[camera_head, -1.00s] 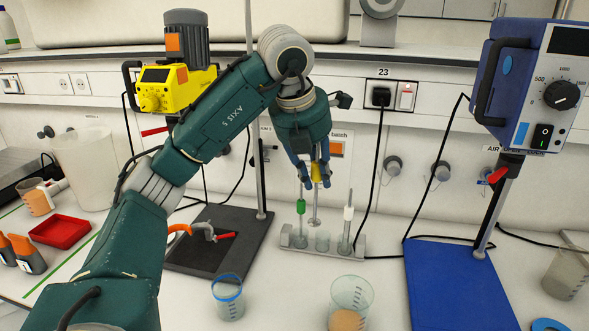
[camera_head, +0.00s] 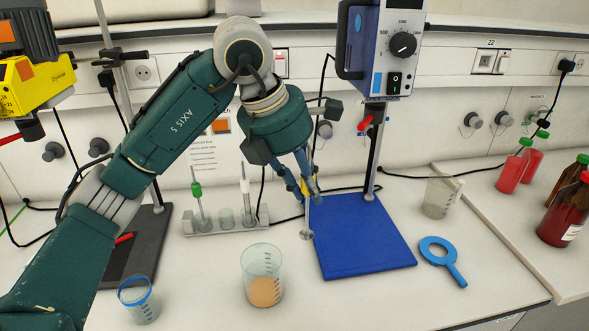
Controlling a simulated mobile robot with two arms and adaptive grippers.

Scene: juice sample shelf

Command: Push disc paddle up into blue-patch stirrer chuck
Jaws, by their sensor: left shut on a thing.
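My left gripper (camera_head: 309,188) is shut on the disc paddle, around its yellow collar. The paddle's thin shaft hangs upright, with the small metal disc (camera_head: 306,235) at its lower end. It hangs in front of the left edge of the blue base plate (camera_head: 365,240). The blue-patch stirrer (camera_head: 385,45) stands on this plate's post, up and to the right of the gripper. Its blue patches show on its left side and its front. Its chuck cannot be made out clearly. My right gripper is out of view.
The paddle rack (camera_head: 235,228) holds a green-collared and a white-collared shaft. A beaker with tan liquid (camera_head: 262,275) and a blue-rimmed cup (camera_head: 139,300) stand in front. A yellow stirrer (camera_head: 30,85) is at left. A blue ring tool (camera_head: 441,260) and an empty-looking beaker (camera_head: 440,196) are right.

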